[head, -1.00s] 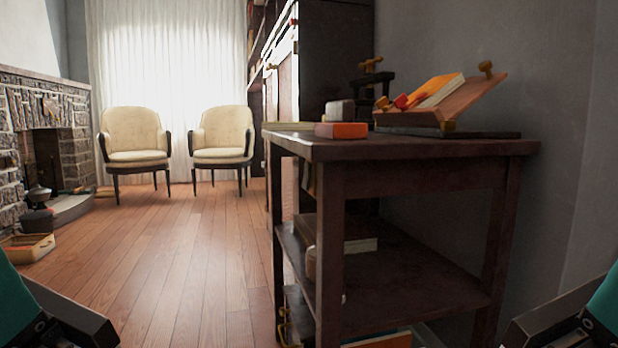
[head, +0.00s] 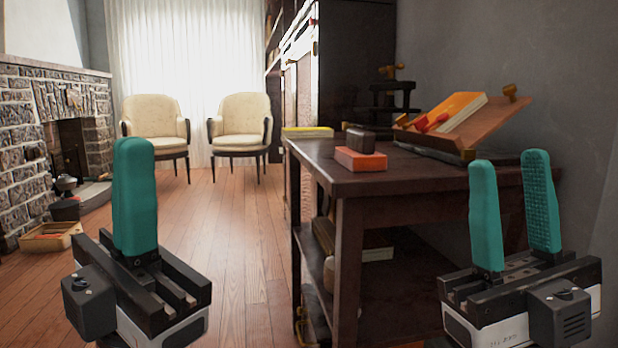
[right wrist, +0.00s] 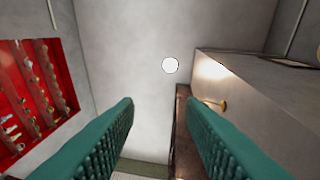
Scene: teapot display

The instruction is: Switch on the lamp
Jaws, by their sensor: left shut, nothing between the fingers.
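I cannot make out a lamp that I am sure of in either view.
A dark wooden table (head: 420,182) stands at right, bearing an orange-and-black block (head: 361,160) and a tilted board with a book (head: 455,112). Two cream chairs (head: 155,122) stand by the curtain. A red panel (right wrist: 35,92) is at left in the wrist view. Open floor lies left of the table.

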